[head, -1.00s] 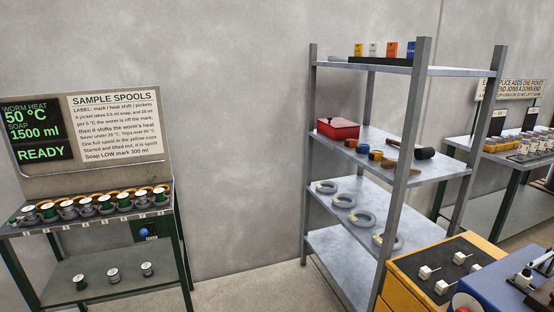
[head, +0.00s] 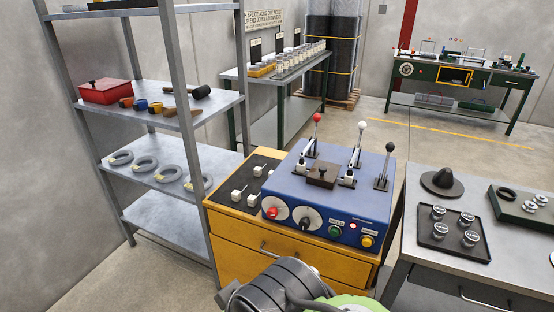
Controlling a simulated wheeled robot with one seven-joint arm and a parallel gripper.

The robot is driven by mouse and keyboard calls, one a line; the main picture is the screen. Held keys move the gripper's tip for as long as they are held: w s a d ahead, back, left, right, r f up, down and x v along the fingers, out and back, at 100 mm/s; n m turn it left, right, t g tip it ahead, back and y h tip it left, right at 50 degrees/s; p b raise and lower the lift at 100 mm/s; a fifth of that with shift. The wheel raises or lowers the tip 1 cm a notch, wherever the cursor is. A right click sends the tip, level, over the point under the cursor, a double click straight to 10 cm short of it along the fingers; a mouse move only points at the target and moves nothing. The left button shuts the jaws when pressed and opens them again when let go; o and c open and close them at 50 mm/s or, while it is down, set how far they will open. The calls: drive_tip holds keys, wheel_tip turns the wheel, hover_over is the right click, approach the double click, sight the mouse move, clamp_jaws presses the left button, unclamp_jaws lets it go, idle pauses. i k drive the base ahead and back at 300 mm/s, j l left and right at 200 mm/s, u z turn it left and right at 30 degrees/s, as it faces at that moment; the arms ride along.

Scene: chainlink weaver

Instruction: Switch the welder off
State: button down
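A blue machine (head: 372,203), probably the welder, stands on a yellow drawer cabinet (head: 235,232). A red-knobbed lever (head: 317,118), a white-knobbed lever (head: 361,127) and a black-knobbed lever (head: 389,148) rise from its top, around a dark block (head: 321,174). Its front has a dial with a red knob (head: 272,213), a dial with a black knob (head: 305,222), a green button (head: 334,232), a small lit reddish lamp (head: 352,226) and a yellow button (head: 367,241). Its labels are too small to read. My arm shows at the bottom; my gripper is out of view.
A grey shelf rack (head: 143,100) stands at left. A dark mat (head: 237,208) with small white blocks lies left of the machine. A grey table (head: 415,255) with a tray (head: 441,251) of round parts stands at right. Open floor (head: 350,115) lies behind.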

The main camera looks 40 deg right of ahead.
sight(272, 212)
drive_tip(key=z, duration=1.3)
